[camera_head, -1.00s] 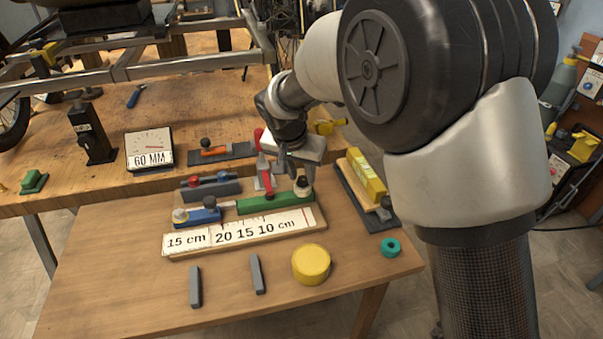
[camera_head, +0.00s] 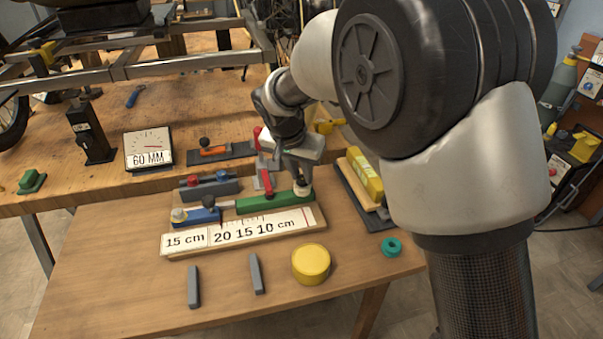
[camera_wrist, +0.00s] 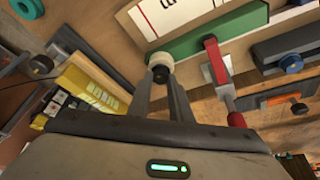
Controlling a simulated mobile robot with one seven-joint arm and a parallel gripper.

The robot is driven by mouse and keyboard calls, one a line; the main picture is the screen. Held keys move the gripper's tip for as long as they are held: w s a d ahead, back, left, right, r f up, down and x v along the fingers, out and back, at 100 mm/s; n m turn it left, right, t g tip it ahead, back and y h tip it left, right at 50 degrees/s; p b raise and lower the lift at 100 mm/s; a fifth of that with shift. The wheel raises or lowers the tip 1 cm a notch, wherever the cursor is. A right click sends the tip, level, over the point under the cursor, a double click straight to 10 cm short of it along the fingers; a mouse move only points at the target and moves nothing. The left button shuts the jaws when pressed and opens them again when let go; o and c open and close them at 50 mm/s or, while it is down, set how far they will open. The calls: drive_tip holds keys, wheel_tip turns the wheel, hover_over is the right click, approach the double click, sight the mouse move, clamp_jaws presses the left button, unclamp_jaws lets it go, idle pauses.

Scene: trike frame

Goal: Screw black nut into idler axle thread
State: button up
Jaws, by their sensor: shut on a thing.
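My gripper (camera_head: 300,180) points down at the right end of the green block (camera_head: 265,203) on the board. A cream-white round idler piece (camera_head: 303,191) sits at that end, just under the fingertips. In the wrist view my gripper (camera_wrist: 161,76) is closed around a small dark nut (camera_wrist: 160,73), right against the white idler piece (camera_wrist: 160,61). The axle thread is hidden by the nut and fingers, so I cannot tell how far the nut is on it.
A red-handled clamp (camera_head: 267,182) stands close left of the gripper. A yellow block (camera_head: 366,176) lies to the right. A blue block (camera_head: 197,216), a yellow cylinder (camera_head: 311,264), a teal ring (camera_head: 391,247) and grey bars lie around.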

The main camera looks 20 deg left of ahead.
drive_tip(key=shift+a+f+m, duration=0.1)
drive_tip(key=shift+m, duration=0.3)
drive_tip(key=shift+m+h, duration=0.3)
drive_tip(key=shift+m, duration=0.2)
drive_tip(key=shift+m+h, duration=0.3)
drive_tip(key=shift+m, duration=0.5)
drive_tip(key=shift+m+g+h, duration=0.3)
drive_tip(key=shift+m+g, duration=0.1)
drive_tip(key=shift+m, duration=0.5)
